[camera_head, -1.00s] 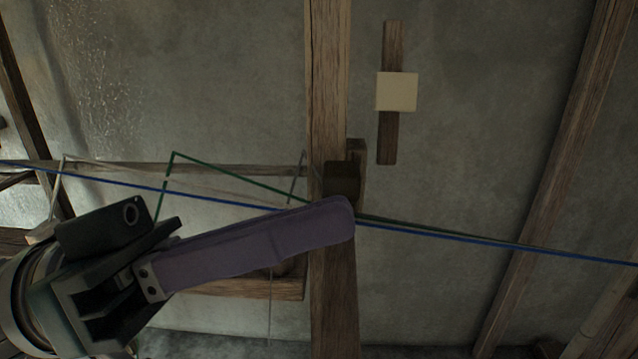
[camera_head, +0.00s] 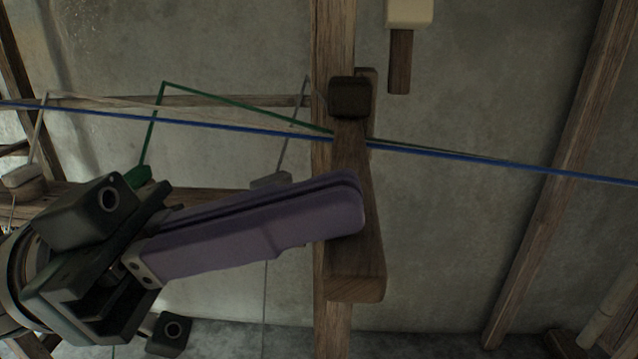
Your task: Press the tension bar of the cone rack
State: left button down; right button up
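What looks like the tension bar is a short wooden bar (camera_head: 357,272) in front of an upright wooden post (camera_head: 334,40), with a dark block (camera_head: 349,97) at its upper end. A blue thread (camera_head: 480,163) and a green thread (camera_head: 240,107) run to it near that block. My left gripper (camera_head: 348,207) comes in from the lower left with its long purple fingers together and nothing seen between them. The fingertips overlap the middle of the bar and hide part of it; I cannot tell whether they touch it. My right gripper is not in view.
A cream block (camera_head: 410,12) sits on a dark wooden strip (camera_head: 400,62) at the top. A slanted wooden beam (camera_head: 555,175) stands at the right. Thin wire arms (camera_head: 293,130) and wooden rails lie behind my gripper. Bare grey wall shows between post and beam.

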pick_arm(q)
jog(key=shift+f, duration=0.7)
notch_tip(320, 180, up, 6)
jog(key=f+p, duration=0.1)
jog(key=p, duration=0.4)
jog(key=b+v, duration=0.4)
jog(key=v, duration=0.6)
jog(key=shift+r, duration=0.25)
jog(key=shift+s, duration=0.1)
